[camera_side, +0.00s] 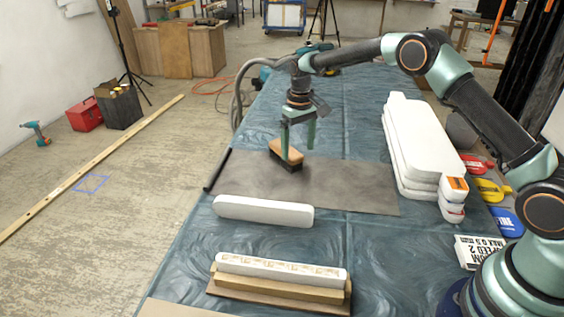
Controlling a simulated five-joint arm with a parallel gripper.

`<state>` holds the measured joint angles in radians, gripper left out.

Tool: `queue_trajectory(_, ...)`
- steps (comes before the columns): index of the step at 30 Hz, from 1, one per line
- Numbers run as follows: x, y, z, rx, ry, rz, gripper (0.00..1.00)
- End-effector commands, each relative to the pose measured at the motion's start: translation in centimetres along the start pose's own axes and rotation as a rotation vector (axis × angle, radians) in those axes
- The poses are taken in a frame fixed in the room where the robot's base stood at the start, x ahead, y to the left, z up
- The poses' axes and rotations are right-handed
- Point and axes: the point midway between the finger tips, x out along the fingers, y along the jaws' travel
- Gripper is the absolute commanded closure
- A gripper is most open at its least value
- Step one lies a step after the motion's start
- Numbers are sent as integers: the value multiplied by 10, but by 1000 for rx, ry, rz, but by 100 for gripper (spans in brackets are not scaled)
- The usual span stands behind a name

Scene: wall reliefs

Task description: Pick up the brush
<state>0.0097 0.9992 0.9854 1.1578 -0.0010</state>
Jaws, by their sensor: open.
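The brush (283,150) has a tan wooden top and a dark lower part. It rests on a grey-brown mat (345,187) laid on the blue-green covered table. My gripper (298,153) points down over the brush with its fingers spread. One finger comes down in front of the brush, and the other ends near its right end. Nothing shows held between the fingers. Whether either finger touches the brush cannot be told from this one view. The near finger hides part of the brush.
A white rounded bar (263,211) lies in front of the mat. A white relief strip on wood (281,270) is nearer. Stacked white panels (415,140) stand at right, beside orange-and-white containers (453,190) and a white box (480,250). A dark rod (217,171) lies along the mat's left edge.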

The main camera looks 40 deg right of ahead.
Motion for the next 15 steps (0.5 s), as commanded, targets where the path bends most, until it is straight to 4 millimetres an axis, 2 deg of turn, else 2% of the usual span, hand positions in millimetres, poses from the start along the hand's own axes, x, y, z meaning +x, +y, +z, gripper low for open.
queue_trajectory(5,11,0,-1,0,-1,0,7)
queue_trajectory(15,52,4,-8,0,-3,0,7)
